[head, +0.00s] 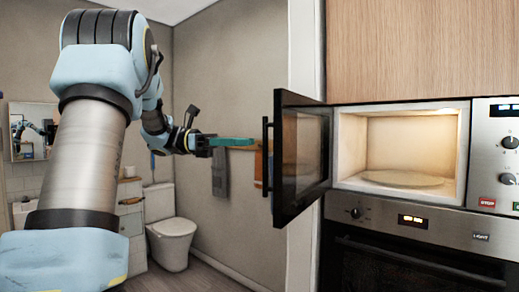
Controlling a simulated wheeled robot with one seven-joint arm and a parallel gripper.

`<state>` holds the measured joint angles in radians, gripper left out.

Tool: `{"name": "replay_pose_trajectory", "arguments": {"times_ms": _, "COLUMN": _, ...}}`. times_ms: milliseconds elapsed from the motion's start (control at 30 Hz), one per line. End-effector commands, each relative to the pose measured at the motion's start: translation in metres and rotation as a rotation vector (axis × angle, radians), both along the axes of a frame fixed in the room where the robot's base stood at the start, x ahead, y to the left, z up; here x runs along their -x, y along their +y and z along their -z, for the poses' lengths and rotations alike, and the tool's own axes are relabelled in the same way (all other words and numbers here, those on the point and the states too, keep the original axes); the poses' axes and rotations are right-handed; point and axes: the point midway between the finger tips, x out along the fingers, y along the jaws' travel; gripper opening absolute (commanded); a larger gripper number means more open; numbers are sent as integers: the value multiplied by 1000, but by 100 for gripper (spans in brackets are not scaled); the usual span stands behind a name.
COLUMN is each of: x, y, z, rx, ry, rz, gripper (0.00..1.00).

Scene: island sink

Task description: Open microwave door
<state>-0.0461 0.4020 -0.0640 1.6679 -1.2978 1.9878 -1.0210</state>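The microwave (403,112) is built into the wall on the right, and its lit cavity with a round plate (404,179) is in plain view. Its dark glass door (303,150) stands open, swung out to the left of the cavity. The door's black bar handle (266,157) is on its outer left side. My gripper (252,142) is left of the handle, with its teal fingers pointing right at it. A small gap shows between fingertips and handle in the picture. The fingers overlap side-on, so their opening is hidden. Nothing shows held.
A steel control panel (497,155) with knobs is right of the cavity. An oven (415,250) sits below, and a wood cabinet (420,50) above. Towels (220,173) hang on the wall behind my gripper. A toilet (171,228) stands at the back left.

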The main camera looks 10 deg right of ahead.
Motion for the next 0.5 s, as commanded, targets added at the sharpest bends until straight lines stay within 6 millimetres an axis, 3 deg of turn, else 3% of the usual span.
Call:
{"name": "replay_pose_trajectory", "arguments": {"times_ms": 100, "x": -12, "y": 21, "z": 1, "rx": 1, "ry": 0, "rz": -4, "gripper": 30}}
{"name": "replay_pose_trajectory", "arguments": {"times_ms": 500, "x": -21, "y": 39, "z": 0, "rx": 0, "ry": -1, "rz": 0, "gripper": 30}}
